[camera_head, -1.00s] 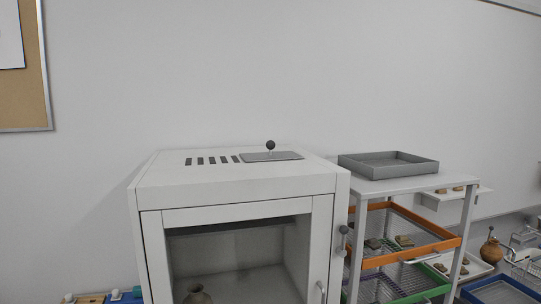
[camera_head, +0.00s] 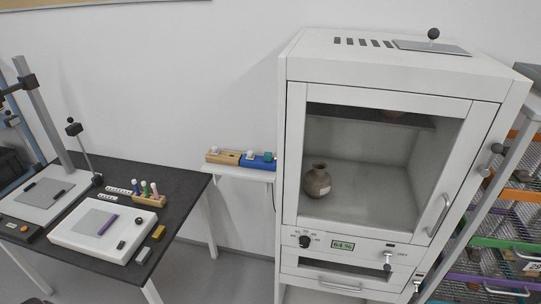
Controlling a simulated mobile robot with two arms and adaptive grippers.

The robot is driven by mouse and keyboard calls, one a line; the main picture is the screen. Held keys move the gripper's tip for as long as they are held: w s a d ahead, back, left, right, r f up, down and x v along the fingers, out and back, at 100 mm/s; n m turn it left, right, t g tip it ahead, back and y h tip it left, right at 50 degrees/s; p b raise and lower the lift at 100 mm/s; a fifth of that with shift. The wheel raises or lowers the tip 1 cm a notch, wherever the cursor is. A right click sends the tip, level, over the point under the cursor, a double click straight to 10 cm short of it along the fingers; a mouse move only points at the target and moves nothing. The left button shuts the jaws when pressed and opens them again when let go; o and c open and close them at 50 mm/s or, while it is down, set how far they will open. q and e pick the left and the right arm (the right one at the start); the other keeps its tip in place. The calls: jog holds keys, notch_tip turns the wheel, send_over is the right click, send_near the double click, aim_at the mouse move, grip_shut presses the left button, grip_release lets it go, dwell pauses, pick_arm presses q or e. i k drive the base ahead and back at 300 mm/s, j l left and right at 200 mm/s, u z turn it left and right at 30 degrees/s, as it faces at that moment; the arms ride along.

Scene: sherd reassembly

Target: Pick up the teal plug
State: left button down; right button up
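The teal plug (camera_head: 268,157) is small and stands at the right end of a blue block (camera_head: 257,163). The block is on a small white wall shelf (camera_head: 240,173), left of the white cabinet. A white plug (camera_head: 249,155) stands beside the teal one on the same block. A wooden block (camera_head: 223,158) with pale plugs sits on the shelf's left part. Neither of my grippers shows in the view.
The white cabinet (camera_head: 384,84) with a glass door and a brown pot (camera_head: 317,181) inside stands close to the shelf's right end. A black table (camera_head: 178,177) with instruments and a stand is at left. A rack (camera_head: 505,215) is at right.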

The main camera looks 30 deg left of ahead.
aim_at(268, 157)
jog(key=u, duration=1.25)
